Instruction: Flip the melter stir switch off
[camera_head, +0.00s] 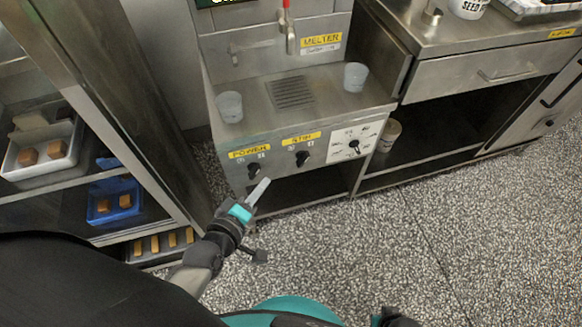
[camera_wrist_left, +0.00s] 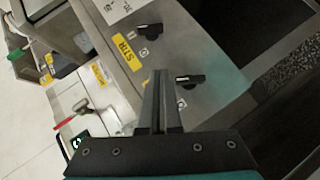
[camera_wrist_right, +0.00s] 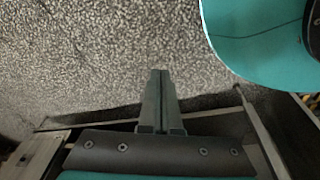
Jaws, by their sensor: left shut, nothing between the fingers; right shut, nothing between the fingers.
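The melter (camera_head: 280,110) is a steel cabinet with a sloped front panel. Its black stir switch (camera_head: 302,158) sits under the yellow STIR label (camera_head: 301,139), between the power switch (camera_head: 254,170) and a white dial plate (camera_head: 352,143). In the left wrist view the stir switch (camera_wrist_left: 150,29) is beyond the fingertips, near the top; the power switch (camera_wrist_left: 190,80) is just right of them. My left gripper (camera_head: 265,182) is shut and empty, just below the power switch, lower left of the stir switch. My right gripper (camera_wrist_right: 160,74) is shut and empty over the floor, away from the melter.
Two clear cups (camera_head: 229,106) (camera_head: 355,77) stand on the melter's top, and a red-handled tap (camera_head: 289,35) rises behind. A rack with trays (camera_head: 40,148) stands left. A steel counter (camera_head: 480,75) stands right. Speckled floor in front is open.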

